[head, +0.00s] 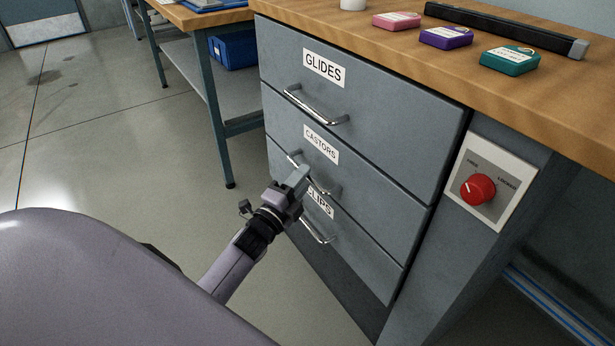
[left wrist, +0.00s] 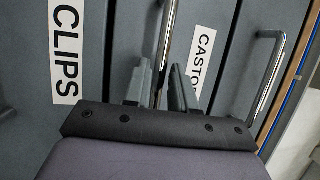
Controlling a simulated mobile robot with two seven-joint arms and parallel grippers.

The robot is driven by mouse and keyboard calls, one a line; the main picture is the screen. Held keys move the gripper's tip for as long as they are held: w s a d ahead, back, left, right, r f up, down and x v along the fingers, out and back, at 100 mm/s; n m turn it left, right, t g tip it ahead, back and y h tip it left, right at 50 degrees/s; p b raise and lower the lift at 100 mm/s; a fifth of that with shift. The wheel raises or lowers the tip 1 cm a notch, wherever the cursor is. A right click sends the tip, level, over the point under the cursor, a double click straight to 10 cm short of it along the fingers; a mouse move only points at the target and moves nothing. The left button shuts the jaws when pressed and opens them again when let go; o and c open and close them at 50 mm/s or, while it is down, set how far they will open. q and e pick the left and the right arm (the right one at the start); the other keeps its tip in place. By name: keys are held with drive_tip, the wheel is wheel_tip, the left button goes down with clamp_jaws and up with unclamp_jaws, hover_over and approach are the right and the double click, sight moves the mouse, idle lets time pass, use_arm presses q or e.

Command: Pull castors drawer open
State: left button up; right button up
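The castors drawer (head: 385,205) is the middle grey drawer under the bench top and looks shut, flush with its neighbours. Its label (head: 320,143) reads CASTORS. Its metal bar handle (head: 293,159) is partly hidden behind my left gripper (head: 298,182). In the left wrist view, the castors handle (left wrist: 167,35) runs down between the two fingers of my left gripper (left wrist: 160,88). The fingers stand apart on either side of the bar, with a small gap showing. My right gripper is in neither view.
The glides drawer (head: 360,110) is above and the clips drawer (head: 355,245) below, each with a bar handle. A red knob (head: 478,188) sits on a panel at right. Tags and a black bar (head: 505,27) lie on the bench top. Floor at left is clear.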

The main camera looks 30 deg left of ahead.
use_arm(q)
drive_tip(key=shift+w+r, duration=0.15)
drive_tip(key=shift+w, duration=0.85)
clamp_jaws()
drive_tip(key=shift+s, duration=0.1)
